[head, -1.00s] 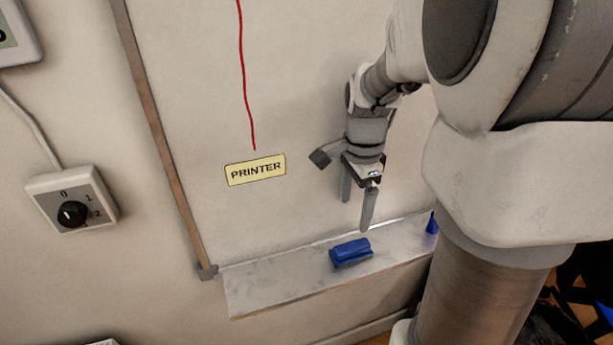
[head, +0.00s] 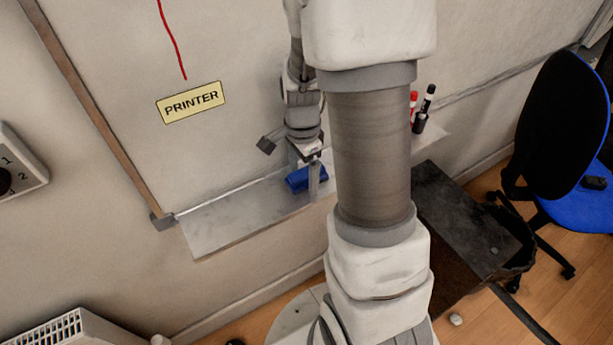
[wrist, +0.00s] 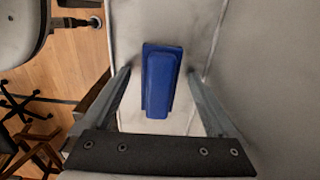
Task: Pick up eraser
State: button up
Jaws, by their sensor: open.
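The blue eraser (head: 303,180) lies on the pale tray ledge (head: 225,222) under the whiteboard. It also shows in the wrist view (wrist: 160,82), lying lengthwise between my two fingers with space on both sides. My gripper (head: 303,183) is open and points down at the eraser. One finger is in front of the eraser and hides part of it in the head view. The fingers do not grip it. In the wrist view my gripper (wrist: 160,85) has a finger on either side of the eraser.
Red and black markers (head: 421,110) stand at the right part of the ledge, past my arm. A dark cabinet (head: 455,215) and a blue chair (head: 570,150) are at the right. A yellow PRINTER label (head: 190,102) is on the whiteboard. The left part of the ledge is clear.

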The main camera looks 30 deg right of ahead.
aim_at(303, 171)
jog(key=c, duration=1.4)
jog(key=shift+c, duration=0.2)
jog(key=shift+r, duration=0.1)
notch_tip(303, 171, up, 4)
jog(key=shift+r+p, duration=0.25)
jog(key=shift+p, duration=0.25)
jog(key=s+d+r, duration=0.4)
jog(key=d+r, duration=0.2)
jog(key=d, duration=0.4)
jog(key=shift+s+d+r, duration=0.15)
jog(key=shift+s+d, duration=0.1)
jog(key=shift+d, duration=0.15)
jog(key=o, duration=0.8)
jog(key=c, duration=0.6)
jog(key=shift+c, duration=0.2)
